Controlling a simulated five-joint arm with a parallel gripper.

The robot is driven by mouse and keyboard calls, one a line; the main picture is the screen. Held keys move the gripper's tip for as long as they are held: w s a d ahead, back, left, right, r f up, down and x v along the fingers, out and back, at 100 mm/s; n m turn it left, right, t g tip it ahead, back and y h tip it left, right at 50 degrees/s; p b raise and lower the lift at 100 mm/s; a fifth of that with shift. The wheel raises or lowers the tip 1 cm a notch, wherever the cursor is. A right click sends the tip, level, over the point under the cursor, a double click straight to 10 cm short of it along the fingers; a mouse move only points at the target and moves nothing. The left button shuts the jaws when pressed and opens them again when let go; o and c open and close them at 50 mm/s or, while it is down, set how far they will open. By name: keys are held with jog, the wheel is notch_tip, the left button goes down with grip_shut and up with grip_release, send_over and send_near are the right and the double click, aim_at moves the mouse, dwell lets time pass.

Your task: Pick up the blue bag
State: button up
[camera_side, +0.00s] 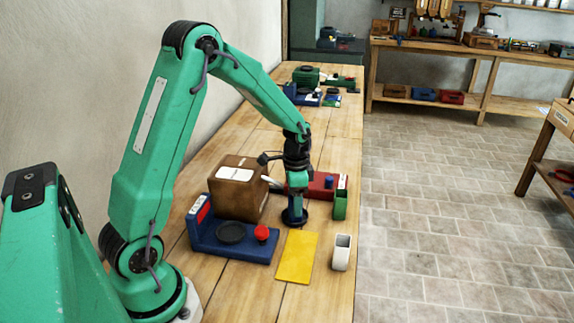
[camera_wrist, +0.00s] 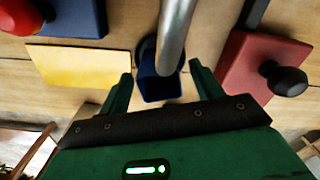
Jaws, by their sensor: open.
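The blue bag (camera_side: 295,204) looks like a small, dark blue, open-topped upright holder. In the side view it stands on the wooden table directly below my gripper (camera_side: 298,187), its upper part partly hidden by it. In the wrist view the blue bag (camera_wrist: 157,86) lies between the two green fingers of my gripper (camera_wrist: 163,88), its dark opening facing the camera. The fingers are spread, with a visible gap on each side of it. A grey metal rod crosses in front of its top part.
A yellow sheet (camera_side: 297,257) lies in front, with a white holder (camera_side: 341,252) beside it. A green holder (camera_side: 340,205) and red block (camera_side: 322,187) stand close right. A brown box (camera_side: 238,188) and blue base with red button (camera_side: 236,246) stand left. The table's right edge is near.

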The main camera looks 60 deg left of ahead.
jog(key=shift+f, duration=0.6)
jog(key=c, duration=1.2)
jog(key=shift+r, duration=0.1)
jog(key=shift+r, duration=0.4)
notch_tip(320, 180, up, 3)
jog(key=shift+r, duration=0.1)
jog(key=s+d+r, duration=0.3)
jog(key=d+r, duration=0.4)
jog(key=d, duration=0.4)
jog(key=shift+d, duration=0.15)
